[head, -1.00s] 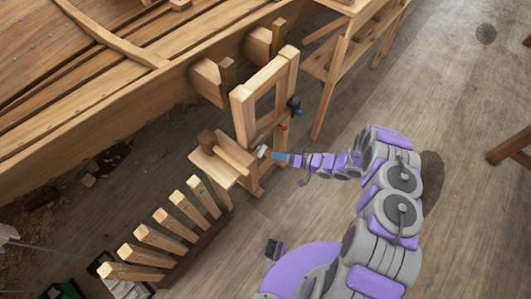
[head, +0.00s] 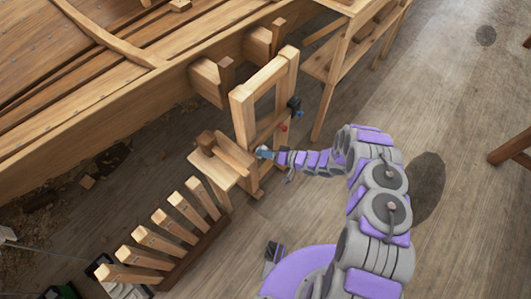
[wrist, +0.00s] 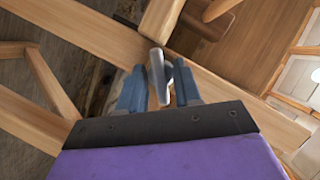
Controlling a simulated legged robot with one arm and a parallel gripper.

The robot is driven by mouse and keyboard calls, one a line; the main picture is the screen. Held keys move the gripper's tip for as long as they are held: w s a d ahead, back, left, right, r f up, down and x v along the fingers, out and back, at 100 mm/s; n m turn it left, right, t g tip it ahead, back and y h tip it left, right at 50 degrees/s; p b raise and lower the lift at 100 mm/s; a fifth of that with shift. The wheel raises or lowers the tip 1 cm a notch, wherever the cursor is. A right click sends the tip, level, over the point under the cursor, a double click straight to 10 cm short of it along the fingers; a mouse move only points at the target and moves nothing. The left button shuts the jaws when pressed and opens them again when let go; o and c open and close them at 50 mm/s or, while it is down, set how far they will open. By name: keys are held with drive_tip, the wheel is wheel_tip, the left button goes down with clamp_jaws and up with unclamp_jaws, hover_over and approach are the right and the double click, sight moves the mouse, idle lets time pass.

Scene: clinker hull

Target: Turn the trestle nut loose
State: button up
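The trestle nut is a grey metal bar-shaped piece (wrist: 160,75) on the wooden trestle (head: 243,118). In the wrist view it lies between my gripper's (wrist: 160,88) two blue-grey fingers, with a narrow gap visible at its right side; I see no firm pinch. In the head view my gripper (head: 265,153) is at the trestle's lower post, and its fingertips hide most of the nut. The trestle stands upright beside the hull (head: 120,100).
A rack of upright wooden slats (head: 160,240) stands at the lower left. A small wooden block on a ledge (head: 212,168) is just left of my gripper. A wooden bench (head: 325,60) stands behind right. The floor at right (head: 440,120) is open.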

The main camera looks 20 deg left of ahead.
drive_tip(key=shift+c, duration=1.2)
drive_tip(key=shift+n+t+h+p, duration=0.7)
drive_tip(key=shift+n+p, duration=0.7)
drive_tip(key=shift+p, duration=0.1)
drive_tip(key=shift+d, duration=0.1)
drive_tip(key=o, duration=0.7)
drive_tip(key=shift+c, duration=0.2)
drive_tip(key=p+v, duration=0.2)
drive_tip(key=v, duration=1.5)
drive_tip(key=shift+d, duration=0.2)
